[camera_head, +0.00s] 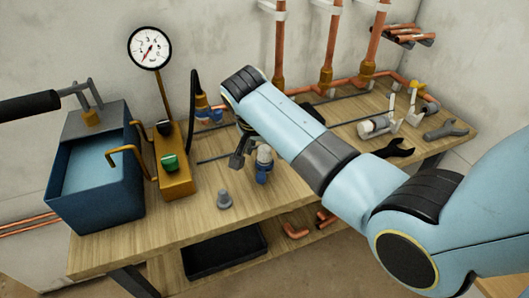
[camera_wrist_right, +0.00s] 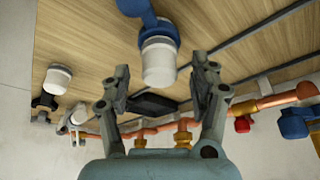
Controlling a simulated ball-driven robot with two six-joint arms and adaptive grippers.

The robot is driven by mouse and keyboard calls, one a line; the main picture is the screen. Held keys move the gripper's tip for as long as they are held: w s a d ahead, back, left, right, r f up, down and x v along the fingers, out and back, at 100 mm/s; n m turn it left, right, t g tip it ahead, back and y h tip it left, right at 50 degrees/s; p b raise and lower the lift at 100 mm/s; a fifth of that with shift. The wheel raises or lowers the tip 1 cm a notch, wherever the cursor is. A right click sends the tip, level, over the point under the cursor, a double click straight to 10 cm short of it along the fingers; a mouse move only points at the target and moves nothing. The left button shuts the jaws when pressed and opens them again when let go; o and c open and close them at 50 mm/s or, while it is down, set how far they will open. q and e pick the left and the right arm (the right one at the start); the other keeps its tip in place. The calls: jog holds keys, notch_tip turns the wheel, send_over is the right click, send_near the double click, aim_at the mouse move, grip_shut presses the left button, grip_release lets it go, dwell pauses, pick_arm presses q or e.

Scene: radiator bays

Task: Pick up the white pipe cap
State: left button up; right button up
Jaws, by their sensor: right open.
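A white cap-like cylinder (camera_head: 264,154) stands upright on the bench on top of a blue fitting (camera_head: 262,173). In the right wrist view the white cylinder (camera_wrist_right: 159,62) shows near the top centre, with the blue part behind it. My right gripper (camera_head: 238,158) is just left of it in the head view. In the wrist view my right gripper (camera_wrist_right: 165,88) is open, its fingers apart on either side of the white cylinder's near end. I cannot tell whether they touch it. My left gripper is not in view.
A grey tapered piece (camera_head: 224,200) stands near the bench's front edge. A blue tank (camera_head: 95,195) and pressure gauge (camera_head: 149,48) are at left. Copper pipes (camera_head: 327,55) rise at the back.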

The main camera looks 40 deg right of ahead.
jog(key=shift+f, duration=0.2)
jog(key=c, duration=1)
jog(key=shift+r, duration=0.1)
